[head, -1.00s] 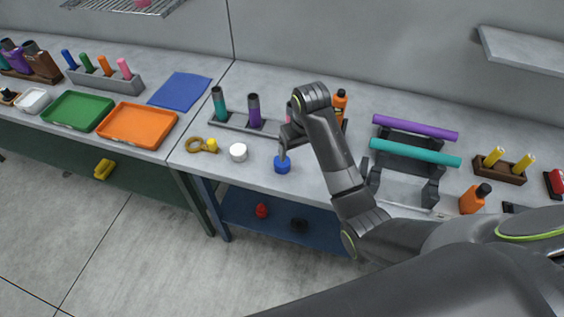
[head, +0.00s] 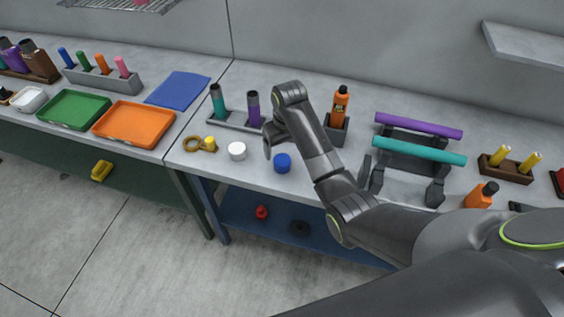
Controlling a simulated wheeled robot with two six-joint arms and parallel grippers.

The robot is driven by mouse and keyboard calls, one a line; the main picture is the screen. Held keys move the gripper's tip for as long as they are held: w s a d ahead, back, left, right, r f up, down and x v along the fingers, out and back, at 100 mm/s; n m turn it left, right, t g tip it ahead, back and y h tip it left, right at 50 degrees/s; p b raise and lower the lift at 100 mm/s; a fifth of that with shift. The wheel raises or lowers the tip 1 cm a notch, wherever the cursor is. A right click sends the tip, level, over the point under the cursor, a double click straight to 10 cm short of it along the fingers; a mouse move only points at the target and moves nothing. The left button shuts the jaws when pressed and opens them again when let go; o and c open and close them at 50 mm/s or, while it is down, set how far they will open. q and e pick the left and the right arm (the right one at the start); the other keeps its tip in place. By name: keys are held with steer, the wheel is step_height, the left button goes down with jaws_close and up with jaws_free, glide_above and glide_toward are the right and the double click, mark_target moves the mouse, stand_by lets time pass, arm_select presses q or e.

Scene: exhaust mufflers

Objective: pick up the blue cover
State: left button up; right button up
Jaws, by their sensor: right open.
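The blue cover (head: 283,162) is a small round cap on the grey workbench, near its front edge, just left of my right forearm. My right gripper (head: 267,150) is open and empty. Its fingers point down a little to the left of the blue cover and appear apart from it. Part of the gripper is hidden behind my own wrist. My left gripper is out of view.
A white cap (head: 237,151) and a yellow ring-shaped item (head: 200,145) lie left of the blue cover. A rack (head: 229,122) with teal and purple tubes stands behind. An orange bottle (head: 339,106) and a stand with purple and teal bars (head: 419,150) are to the right.

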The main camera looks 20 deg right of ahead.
mark_target(282, 160)
steer(key=shift+w+a+f+p, duration=0.1)
steer(key=shift+w+f+p, duration=0.1)
steer(key=shift+f, duration=1.05)
steer(key=shift+w+f+p, duration=0.1)
steer(key=shift+f+p, duration=0.15)
steer(key=shift+f, duration=0.95)
steer(key=shift+w+a+f+p, duration=0.1)
steer(key=shift+w+f+p, duration=0.1)
steer(key=shift+f, duration=1.05)
steer(key=shift+s, duration=0.1)
steer(key=shift+c, duration=0.2)
steer(key=c, duration=1)
